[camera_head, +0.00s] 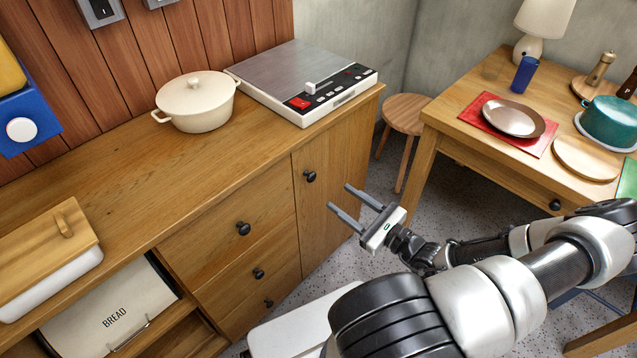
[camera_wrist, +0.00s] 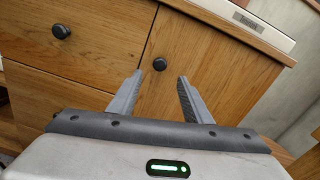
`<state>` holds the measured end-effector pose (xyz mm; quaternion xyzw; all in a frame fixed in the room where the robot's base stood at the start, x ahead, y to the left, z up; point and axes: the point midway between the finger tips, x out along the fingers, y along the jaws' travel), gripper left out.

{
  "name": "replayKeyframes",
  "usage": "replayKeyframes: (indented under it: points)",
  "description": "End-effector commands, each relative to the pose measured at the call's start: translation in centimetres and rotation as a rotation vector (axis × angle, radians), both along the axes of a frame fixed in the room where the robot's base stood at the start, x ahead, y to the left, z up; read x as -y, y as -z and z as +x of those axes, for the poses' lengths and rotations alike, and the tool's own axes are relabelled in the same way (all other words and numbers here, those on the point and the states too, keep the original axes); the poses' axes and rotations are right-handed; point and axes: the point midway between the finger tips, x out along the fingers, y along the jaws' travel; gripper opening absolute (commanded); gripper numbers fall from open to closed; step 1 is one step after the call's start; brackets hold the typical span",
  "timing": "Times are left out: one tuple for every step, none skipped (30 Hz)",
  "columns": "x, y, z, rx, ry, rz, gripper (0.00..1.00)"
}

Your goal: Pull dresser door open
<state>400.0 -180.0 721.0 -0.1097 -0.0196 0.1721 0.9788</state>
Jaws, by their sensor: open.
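The wooden dresser (camera_head: 150,215) fills the left of the head view. Its door (camera_head: 325,210) is at the right end of the front and looks shut, with a round dark knob (camera_head: 310,176) near its upper left corner. In the wrist view the door (camera_wrist: 215,75) shows behind my fingers, and its knob (camera_wrist: 160,63) lies just beyond the fingertips, between them. My gripper (camera_head: 338,200) is open and empty in front of the door, apart from the knob.
Drawers with dark knobs (camera_head: 243,228) are left of the door. A cream pot (camera_head: 197,105) and a flat appliance (camera_head: 290,75) stand on the dresser top. A round stool (camera_head: 405,112) and a set table (camera_head: 470,125) are to the right. Speckled floor lies between.

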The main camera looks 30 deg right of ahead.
Motion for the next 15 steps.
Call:
replayKeyframes:
  points:
    - [-0.5,0.1,1.1,0.003,-0.002,0.002,0.45]
    - [-0.8,0.1,1.7,0.002,-0.003,0.002,0.45]
    - [-1.0,0.1,2.6,0.002,-0.002,0.002,0.45]
    - [-1.3,0.1,3.2,0.002,-0.003,0.001,0.45]
    - [-1.5,0.1,3.8,0.002,-0.003,0.001,0.45]
    - [-1.8,0.1,4.5,0.002,-0.003,0.001,0.45]
    - [-1.9,0.1,5.1,0.001,-0.002,0.001,0.45]
    - [-2.1,0.1,5.6,0.001,-0.002,0.001,0.45]
    - [-2.4,0.1,6.3,0.002,-0.002,0.0,0.45]
    - [-2.5,0.1,6.7,0.001,-0.002,0.001,0.45]
    - [-2.7,0.1,7.1,0.002,-0.001,0.001,0.45]
    - [-2.9,0.1,7.7,0.001,-0.002,0.001,0.45]
    - [-3.0,0.1,8.0,0.001,-0.002,-0.001,0.45]
    - [-3.1,0.1,8.3,0.0,-0.002,0.0,0.45]
    - [-3.1,0.1,8.6,0.0,-0.001,-0.001,0.45]
